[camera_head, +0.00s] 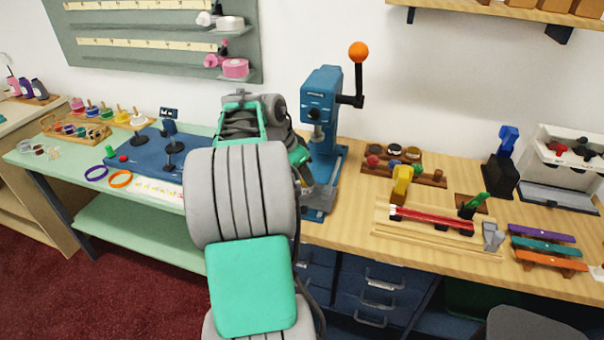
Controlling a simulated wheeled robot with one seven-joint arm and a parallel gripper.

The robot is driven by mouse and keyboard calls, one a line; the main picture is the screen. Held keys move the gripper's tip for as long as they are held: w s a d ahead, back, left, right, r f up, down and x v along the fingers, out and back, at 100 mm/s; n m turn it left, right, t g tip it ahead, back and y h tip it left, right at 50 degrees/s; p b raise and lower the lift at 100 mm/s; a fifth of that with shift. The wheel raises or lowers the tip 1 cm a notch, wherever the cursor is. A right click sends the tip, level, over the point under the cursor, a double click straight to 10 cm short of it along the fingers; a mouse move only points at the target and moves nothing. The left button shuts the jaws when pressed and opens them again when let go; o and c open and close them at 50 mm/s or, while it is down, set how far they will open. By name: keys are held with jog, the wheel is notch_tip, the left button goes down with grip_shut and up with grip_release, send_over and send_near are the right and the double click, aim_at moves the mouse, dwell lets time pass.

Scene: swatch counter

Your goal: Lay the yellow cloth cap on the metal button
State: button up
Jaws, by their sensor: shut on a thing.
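My gripper (320,194) hangs at the end of my bent arm, at the front of the blue press (322,92). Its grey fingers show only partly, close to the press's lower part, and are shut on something. I cannot make out the held thing at this size. I see neither the yellow cloth cap nor the metal button clearly. My arm covers the counter left of the press and part of the press's front.
The press has a lever with an orange knob (358,52). Right of it stand a wooden holder of round pieces (409,151), a yellow block (402,184) and a red strip (432,218). Left lie a blue mat (143,147), purple ring (96,173) and orange ring (120,179).

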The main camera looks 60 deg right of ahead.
jog(key=shift+f+b, duration=0.3)
jog(key=shift+f, duration=0.1)
jog(key=o, duration=0.9)
jog(key=v, duration=0.7)
jog(key=shift+a+r+p, duration=0.15)
jog(key=shift+r+p, duration=0.2)
